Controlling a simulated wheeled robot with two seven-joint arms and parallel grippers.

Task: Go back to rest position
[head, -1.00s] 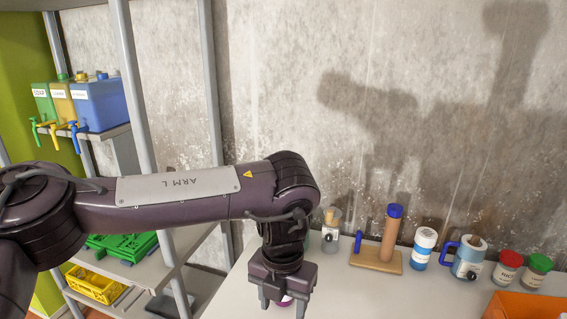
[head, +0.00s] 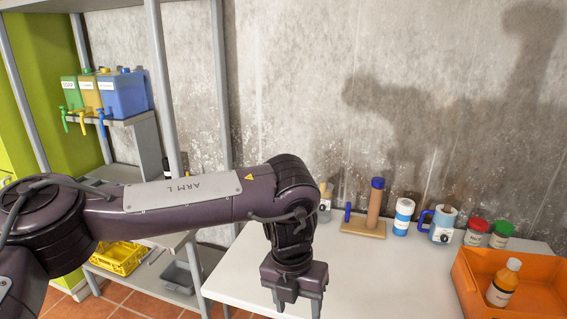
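My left arm crosses the head view from the left, and its gripper (head: 297,303) points down at the bottom middle. Its two fingers are apart, with nothing visible between them. It is over the front part of the white table (head: 365,275). The fingertips are close to the bottom edge of the picture. My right gripper is not in view.
Along the table's back stand a wooden stand with a post (head: 375,205), a white-and-blue jar (head: 402,217), a mug (head: 441,225) and red-lidded (head: 475,232) and green-lidded (head: 499,235) jars. An orange bin (head: 470,285) holds a bottle (head: 503,283). Shelving (head: 165,95) stands left.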

